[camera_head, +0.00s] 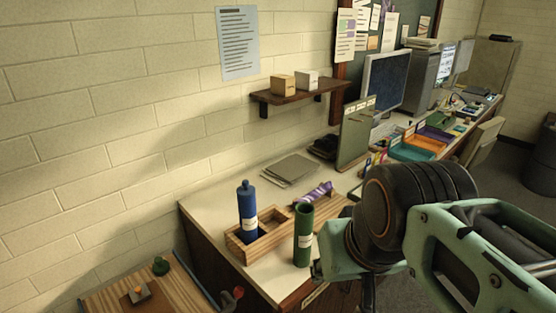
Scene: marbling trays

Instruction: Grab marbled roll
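A purple-and-white patterned roll (315,193) lies on the light desk top, behind a green cylinder and beside a wooden box; this is the only marbled-looking roll I see. A blue bottle (247,212) stands upright in the wooden box (238,246). My arm, pale green and black, fills the lower right, in front of and to the right of the roll. I cannot make out my gripper's fingertips or anything held in them.
A flat grey stack (290,170) lies on the desk near the wall. A wall shelf (298,95) holds two small boxes. An upright green folder (355,135), a monitor (385,82) and coloured trays (415,148) stand farther right. A lower wooden surface (185,290) is at bottom left.

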